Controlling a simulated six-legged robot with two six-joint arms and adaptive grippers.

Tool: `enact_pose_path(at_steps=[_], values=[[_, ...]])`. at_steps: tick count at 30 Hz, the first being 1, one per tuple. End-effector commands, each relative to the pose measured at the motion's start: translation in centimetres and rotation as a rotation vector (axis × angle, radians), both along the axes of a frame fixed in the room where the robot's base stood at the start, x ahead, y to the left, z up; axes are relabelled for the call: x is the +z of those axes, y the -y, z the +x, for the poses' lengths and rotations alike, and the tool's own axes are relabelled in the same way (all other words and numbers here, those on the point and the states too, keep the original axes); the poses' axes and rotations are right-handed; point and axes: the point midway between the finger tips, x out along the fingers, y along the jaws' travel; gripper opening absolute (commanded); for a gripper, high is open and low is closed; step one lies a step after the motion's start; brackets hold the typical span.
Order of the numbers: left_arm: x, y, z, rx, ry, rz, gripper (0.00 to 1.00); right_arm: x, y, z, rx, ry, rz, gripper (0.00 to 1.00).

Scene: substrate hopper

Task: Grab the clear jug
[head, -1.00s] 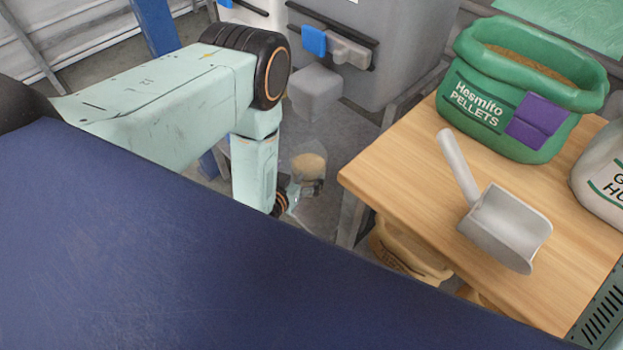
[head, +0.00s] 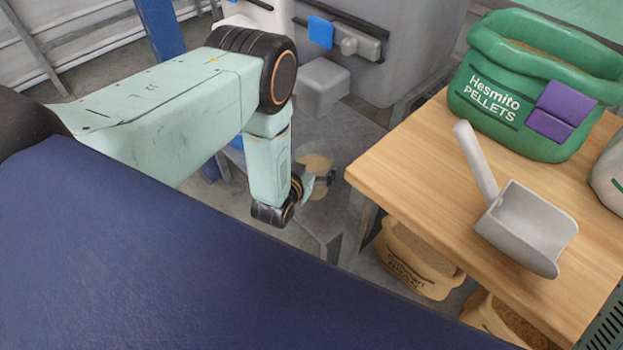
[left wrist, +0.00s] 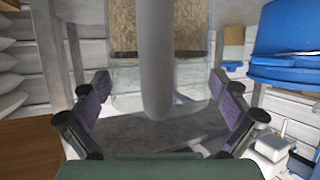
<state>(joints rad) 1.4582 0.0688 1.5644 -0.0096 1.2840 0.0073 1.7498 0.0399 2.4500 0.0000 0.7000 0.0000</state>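The clear jug (head: 315,158) stands in the head view beyond the elbow of my left arm, with tan grainy material inside. In the left wrist view the jug's pale upright handle (left wrist: 155,65) is in the middle, with the clear wall and brown contents behind it. My left gripper (head: 320,182) is at the jug, partly covering it in the head view. In the left wrist view its two purple-padded fingers (left wrist: 162,102) are wide apart, one on each side of the handle, with gaps between them and it. My right gripper is out of view.
A wooden bench (head: 400,190) on the right holds a grey scoop (head: 525,230) and a green pellet bag (head: 520,90). Open sacks (head: 415,260) stand under it. A grey hopper (head: 400,50) with a blue-ended latch rises behind the jug.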

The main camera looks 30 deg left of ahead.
Motion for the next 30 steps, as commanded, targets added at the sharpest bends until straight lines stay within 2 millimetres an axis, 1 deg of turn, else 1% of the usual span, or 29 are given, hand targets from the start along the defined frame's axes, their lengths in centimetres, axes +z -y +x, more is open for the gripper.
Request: enact_pose_path(at_steps=[1,2,22,23,30], values=[[0.00,0.01,-0.01,0.000,0.000,0.000,0.91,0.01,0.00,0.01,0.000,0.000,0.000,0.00],[-0.01,0.01,-0.01,0.000,0.000,0.000,0.88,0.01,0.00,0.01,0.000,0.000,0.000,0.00],[-0.03,-0.01,-0.04,0.000,0.000,0.000,0.31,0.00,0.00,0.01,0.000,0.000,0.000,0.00],[0.07,0.00,0.04,0.000,0.003,0.000,0.30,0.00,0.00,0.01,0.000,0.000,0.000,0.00],[0.27,0.00,0.05,-0.001,0.003,0.000,0.30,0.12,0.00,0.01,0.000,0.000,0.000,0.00]])
